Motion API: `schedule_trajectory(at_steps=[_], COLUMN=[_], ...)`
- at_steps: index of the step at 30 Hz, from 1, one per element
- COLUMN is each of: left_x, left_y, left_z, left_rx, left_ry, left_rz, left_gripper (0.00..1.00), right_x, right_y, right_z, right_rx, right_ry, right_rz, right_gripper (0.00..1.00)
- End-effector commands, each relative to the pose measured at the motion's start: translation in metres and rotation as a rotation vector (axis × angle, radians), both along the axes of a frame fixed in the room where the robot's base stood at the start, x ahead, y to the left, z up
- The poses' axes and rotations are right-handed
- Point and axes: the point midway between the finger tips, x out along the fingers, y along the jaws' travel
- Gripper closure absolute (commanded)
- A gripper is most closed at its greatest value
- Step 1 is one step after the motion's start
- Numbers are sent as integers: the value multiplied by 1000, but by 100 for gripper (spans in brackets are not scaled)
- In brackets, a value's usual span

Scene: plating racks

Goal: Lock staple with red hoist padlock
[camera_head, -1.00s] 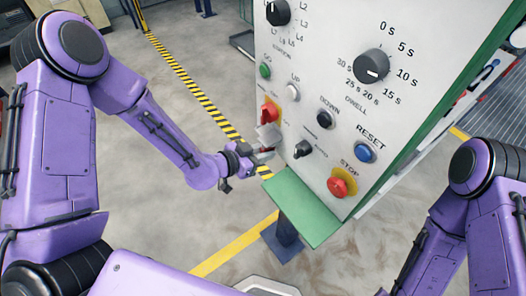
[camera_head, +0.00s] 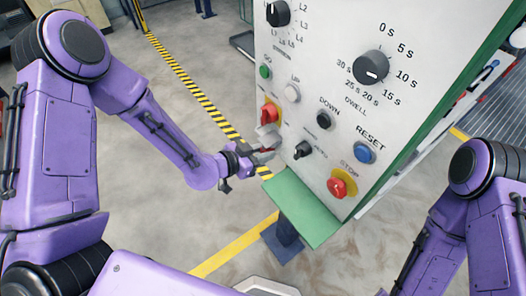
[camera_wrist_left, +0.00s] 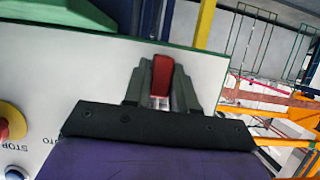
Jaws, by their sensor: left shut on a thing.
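The red padlock (camera_wrist_left: 162,76) is upright between the two dark grey fingers of my left gripper (camera_wrist_left: 161,92) in the left wrist view. My right gripper is out of view.
The white panel (camera_head: 320,40) carries several knobs and buttons, including a red stop button (camera_head: 338,187) and a black selector (camera_head: 303,150) near my left gripper. A green ledge (camera_head: 300,207) juts out below. Open floor (camera_head: 150,235) lies left of the panel.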

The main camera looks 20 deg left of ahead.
Motion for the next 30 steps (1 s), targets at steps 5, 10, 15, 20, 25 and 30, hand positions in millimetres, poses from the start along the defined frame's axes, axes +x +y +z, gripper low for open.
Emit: schedule_trajectory(at_steps=[5,10,15,20,25,30], left_x=[0,0,0,-13,-43,-68], left_y=[0,0,0,10,33,53], left_z=[0,0,0,6,23,43], left_rx=[0,0,1,0,-1,-2], left_ry=[0,0,1,0,-1,3], left_rz=[0,0,0,1,2,2], left_gripper=[68,45,45,45,45,45], right_x=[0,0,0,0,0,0], right_y=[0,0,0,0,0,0], right_z=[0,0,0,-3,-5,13], right_rx=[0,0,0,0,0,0], right_ry=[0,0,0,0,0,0], right_rz=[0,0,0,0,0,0], right_gripper=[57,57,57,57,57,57])
